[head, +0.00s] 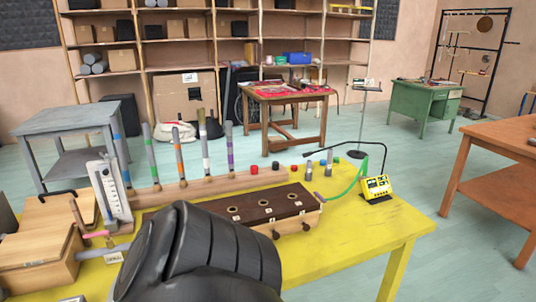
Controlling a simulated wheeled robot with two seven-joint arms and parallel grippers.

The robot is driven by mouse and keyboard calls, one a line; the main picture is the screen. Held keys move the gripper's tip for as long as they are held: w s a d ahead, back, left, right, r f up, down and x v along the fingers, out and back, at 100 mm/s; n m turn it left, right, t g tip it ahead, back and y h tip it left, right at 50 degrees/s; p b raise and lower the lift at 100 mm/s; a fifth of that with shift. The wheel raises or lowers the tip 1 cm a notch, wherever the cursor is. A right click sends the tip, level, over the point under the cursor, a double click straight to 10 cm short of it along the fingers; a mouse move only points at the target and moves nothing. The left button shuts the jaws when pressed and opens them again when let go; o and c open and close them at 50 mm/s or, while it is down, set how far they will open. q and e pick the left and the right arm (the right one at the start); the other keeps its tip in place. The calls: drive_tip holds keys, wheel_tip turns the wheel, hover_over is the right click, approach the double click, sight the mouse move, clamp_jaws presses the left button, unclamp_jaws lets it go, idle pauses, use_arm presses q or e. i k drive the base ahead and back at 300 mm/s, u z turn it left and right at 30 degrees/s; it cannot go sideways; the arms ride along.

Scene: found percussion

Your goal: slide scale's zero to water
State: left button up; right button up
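A white upright gauge board (112,196) stands at the left of the yellow table, slightly tilted in the picture. It carries a narrow clear tube with fine marks beside it. The marks, the zero and the water level are too small to read. A pink tube (96,235) lies at the board's foot, beside a wooden box. A large black part of my own arm (205,255) fills the bottom middle, right of the board, and hides the table behind it. Neither gripper's fingers can be seen, and no contact with the board shows.
On the yellow table (400,225) are a dark-topped wooden box (265,213), a yellow meter (376,188) with a green cable, and a wooden rail (230,184) with several upright banded tubes. Wooden boxes (38,262) crowd the left. The table's right end is clear.

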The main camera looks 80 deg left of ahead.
sight(108, 180)
drive_tip(key=u, duration=4.25)
drive_tip(key=i, duration=0.25)
